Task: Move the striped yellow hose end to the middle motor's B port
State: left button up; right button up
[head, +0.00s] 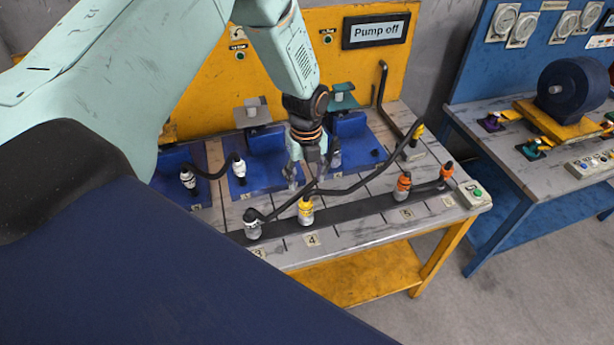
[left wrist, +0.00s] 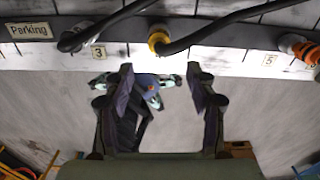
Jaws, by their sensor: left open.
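A yellow-collared hose end (head: 306,210) stands upright at place 4 on the dark strip at the bench front. It also shows in the left wrist view (left wrist: 158,40), just beyond the gap between my fingertips; I cannot make out stripes. A second yellow hose end (head: 419,130) is at the bench's right back. The middle motor's blue base (head: 262,182) lies left of my gripper, with a white hose end (head: 238,168) on it. Its B port cannot be made out. My left gripper (head: 311,172) is open and empty over the bench, behind the front yellow end; its fingers (left wrist: 160,75) are apart.
A grey hose end (head: 253,228) stands at place 3, and orange ends (head: 403,187) (head: 447,170) stand to the right. Dark hoses (head: 350,188) cross the bench beside my gripper. A yellow back panel (head: 345,75) carries a "Pump off" sign (head: 376,30).

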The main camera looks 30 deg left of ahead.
aim_at(305, 200)
pick_arm(q)
jog(key=shift+w+a+f+m, duration=0.15)
jog(key=shift+w+f+m, duration=0.05)
jog(key=shift+f+m, duration=0.1)
jog(key=shift+f, duration=0.1)
jog(key=shift+s+f+b, duration=0.3)
jog(key=shift+f+b, duration=0.45)
jog(key=shift+b, duration=0.1)
jog(key=f+b, duration=0.4)
jog(key=f, duration=0.1)
jog(key=shift+w+f, duration=0.2)
jog(key=shift+f, duration=0.1)
jog(key=shift+s+f+b, duration=0.15)
jog(key=shift+f+b, duration=0.45)
jog(key=shift+b, duration=0.2)
jog(key=shift+f, duration=0.1)
jog(key=shift+w, duration=0.2)
jog(key=shift+s, duration=0.15)
